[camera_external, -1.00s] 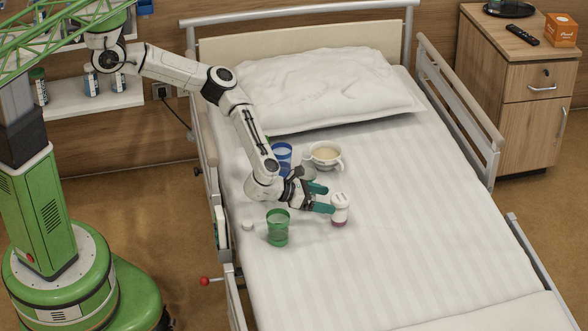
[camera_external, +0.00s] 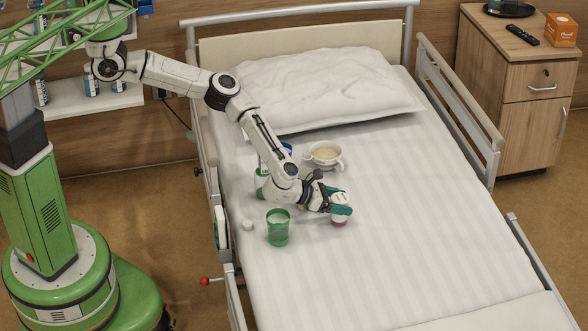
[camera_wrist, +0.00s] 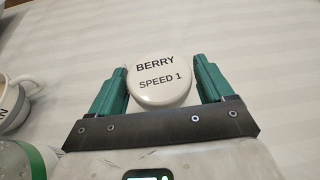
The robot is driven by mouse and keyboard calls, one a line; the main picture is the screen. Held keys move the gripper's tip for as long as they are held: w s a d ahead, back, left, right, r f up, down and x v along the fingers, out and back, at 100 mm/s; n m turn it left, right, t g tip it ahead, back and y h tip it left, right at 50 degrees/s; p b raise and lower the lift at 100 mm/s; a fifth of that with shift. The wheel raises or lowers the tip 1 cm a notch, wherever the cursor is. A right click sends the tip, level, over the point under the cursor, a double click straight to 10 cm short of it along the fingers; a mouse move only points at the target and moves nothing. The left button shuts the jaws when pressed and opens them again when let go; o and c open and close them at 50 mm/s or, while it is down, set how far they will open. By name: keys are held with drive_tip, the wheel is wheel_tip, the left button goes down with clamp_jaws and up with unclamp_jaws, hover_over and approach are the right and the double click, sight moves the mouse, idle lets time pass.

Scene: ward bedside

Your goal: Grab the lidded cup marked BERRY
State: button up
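The lidded cup marked BERRY (camera_wrist: 160,84) stands upright on the bed. In the wrist view my gripper (camera_wrist: 162,78) is open around the lid, with a finger close to each side; I cannot make out firm contact.
A two-handled white cup (camera_external: 324,156) with beige contents stands behind my gripper. A green cup (camera_external: 278,229) stands left of it. A green-and-white cup (camera_external: 262,184) and a blue one (camera_external: 287,148) are partly hidden by my arm. The bed's right side is clear.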

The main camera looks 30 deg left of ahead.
drive_tip(key=c, duration=0.9)
drive_tip(key=shift+c, duration=0.3)
drive_tip(key=shift+r, duration=0.15)
